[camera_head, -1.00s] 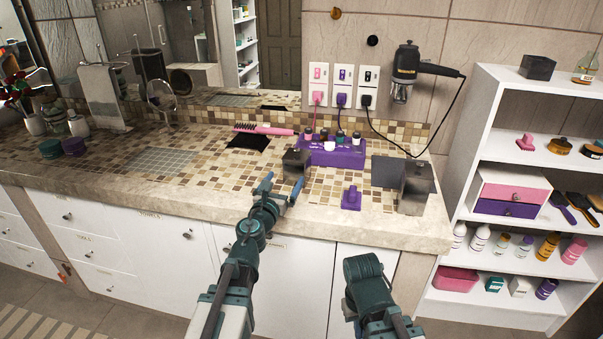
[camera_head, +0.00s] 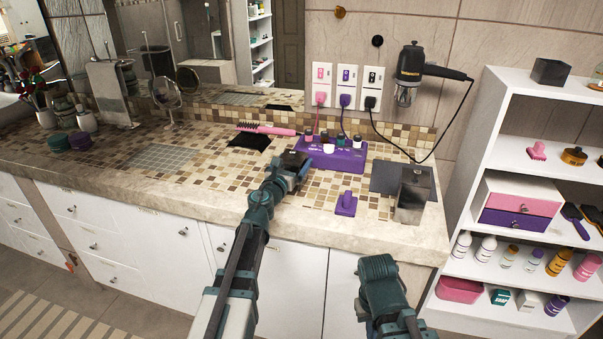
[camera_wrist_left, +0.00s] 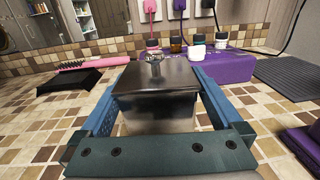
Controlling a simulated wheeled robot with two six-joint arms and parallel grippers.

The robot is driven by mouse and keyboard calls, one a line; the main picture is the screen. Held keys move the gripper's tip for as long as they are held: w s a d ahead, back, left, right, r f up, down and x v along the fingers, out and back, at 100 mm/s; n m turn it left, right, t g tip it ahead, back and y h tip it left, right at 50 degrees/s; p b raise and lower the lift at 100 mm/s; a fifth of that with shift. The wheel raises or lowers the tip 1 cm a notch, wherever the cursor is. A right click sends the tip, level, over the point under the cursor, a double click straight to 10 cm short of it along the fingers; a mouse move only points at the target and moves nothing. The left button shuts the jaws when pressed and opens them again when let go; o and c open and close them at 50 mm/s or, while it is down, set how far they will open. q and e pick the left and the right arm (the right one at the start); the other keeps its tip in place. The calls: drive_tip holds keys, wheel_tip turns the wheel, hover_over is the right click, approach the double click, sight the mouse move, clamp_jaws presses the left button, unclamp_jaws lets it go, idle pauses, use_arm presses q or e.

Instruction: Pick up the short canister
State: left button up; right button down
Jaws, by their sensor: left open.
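The short canister (camera_head: 292,160) is a squat box with a dark lid and a small knob on top. It stands on the tiled counter in front of the purple holder. In the left wrist view the short canister (camera_wrist_left: 156,92) sits between the two blue fingers, its lower front partly hidden by the gripper's base. My left gripper (camera_head: 293,172) is open, with a finger on each side of the canister. Whether the fingers touch it I cannot tell.
A purple holder (camera_head: 332,157) with several bottles stands just behind. A purple item (camera_head: 346,203) and a taller dark canister (camera_head: 412,198) stand to the right. The counter's left front is clear.

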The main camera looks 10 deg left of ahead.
use_arm(q)
drive_tip(key=shift+w+a, duration=0.1)
drive_tip(key=shift+w, duration=0.2)
drive_tip(key=shift+s, duration=0.1)
drive_tip(key=shift+c, duration=0.2)
drive_tip(key=c, duration=1.4)
drive_tip(key=shift+r, duration=0.15)
use_arm(e)
drive_tip(key=shift+r, duration=0.15)
